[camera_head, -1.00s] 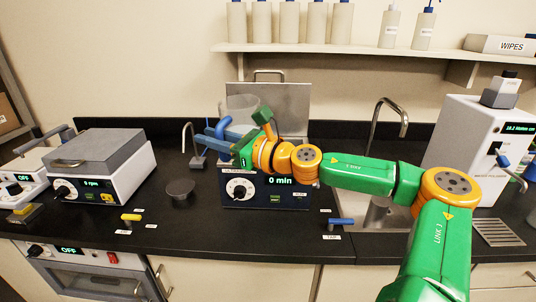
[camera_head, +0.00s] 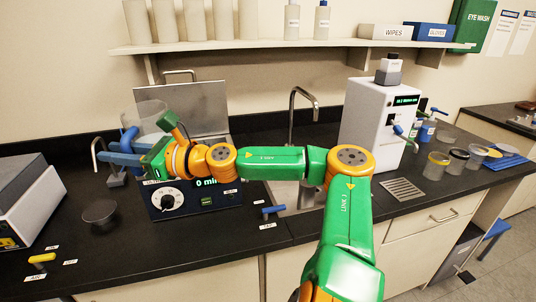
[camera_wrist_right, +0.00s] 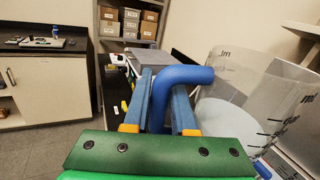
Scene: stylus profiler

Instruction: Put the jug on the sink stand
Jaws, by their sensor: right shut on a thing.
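The jug (camera_head: 148,114) is clear plastic with a blue handle. It is held up over the back left of the ultrasonic bath (camera_head: 180,202). In the right wrist view the jug (camera_wrist_right: 245,100) shows its scale marks, and its blue handle (camera_wrist_right: 185,74) lies between the fingers. My right gripper (camera_head: 124,150) is shut on the handle; it also shows in the wrist view (camera_wrist_right: 161,105). The sink (camera_head: 285,196) is right of the bath, partly hidden by my right arm. I cannot clearly make out a stand in it. My left gripper is not in view.
A tall tap (camera_head: 303,100) rises behind the sink. A white instrument (camera_head: 375,125) stands right of it, with a slotted metal grate (camera_head: 403,190) in front. Several cups (camera_head: 436,166) are farther right. A dark round dish (camera_head: 99,214) lies left of the bath.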

